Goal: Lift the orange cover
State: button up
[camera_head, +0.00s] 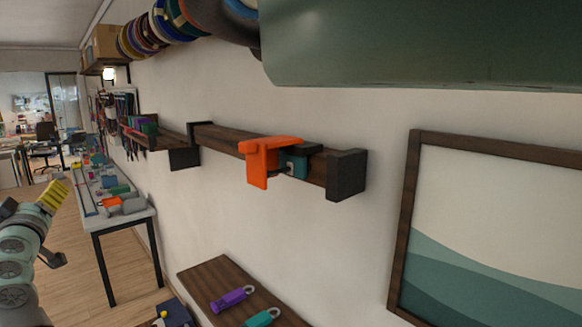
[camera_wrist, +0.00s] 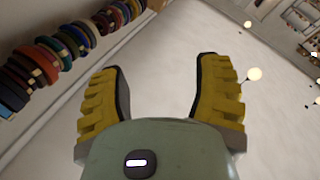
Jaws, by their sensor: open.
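The orange cover (camera_head: 259,160) sits on a dark wooden rail (camera_head: 220,138) fixed to the wall, near the rail's right end. A teal block (camera_head: 293,163) is right beside it, partly under a black piece. My gripper has yellow ridged fingers; in the head view it (camera_head: 55,195) is at the far left, well apart from the cover. In the wrist view my gripper (camera_wrist: 160,90) is open, with nothing between its fingers. The wrist view does not show the cover.
A wooden shelf (camera_head: 215,275) below holds a purple tool (camera_head: 232,299) and a teal tool (camera_head: 262,318). A framed picture (camera_head: 490,250) hangs at right, and a green panel (camera_head: 420,40) is overhead. A cluttered worktable (camera_head: 125,215) runs along the wall. Several spools (camera_wrist: 70,40) hang above.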

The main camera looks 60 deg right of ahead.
jog(key=s+d+r+m+g+h+b, duration=0.1)
jog(key=s+d+r+m+g+h, duration=0.15)
jog(key=d+m, duration=0.2)
jog(key=s+d+r+m+g+h, duration=0.2)
jog(key=s+d+m+g+h, duration=0.1)
jog(key=d+g+h, duration=0.15)
jog(key=m+g+b, duration=0.1)
jog(key=m+g, duration=1.3)
jog(key=g, duration=0.1)
send_near(242, 147)
jog(key=shift+h, duration=0.3)
jog(key=p+x, duration=0.9)
jog(key=p, duration=0.3)
jog(key=shift+s+d+f+p, duration=0.1)
jog(key=shift+s+d+p, duration=0.05)
jog(key=shift+s+p, duration=0.15)
jog(key=shift+d+f+p, duration=0.1)
jog(key=shift+d+p, duration=0.6)
jog(key=shift+p, duration=0.1)
jog(key=shift+d+f, duration=0.1)
jog(key=shift+d, duration=0.1)
jog(key=shift+o, duration=0.3)
grip_shut()
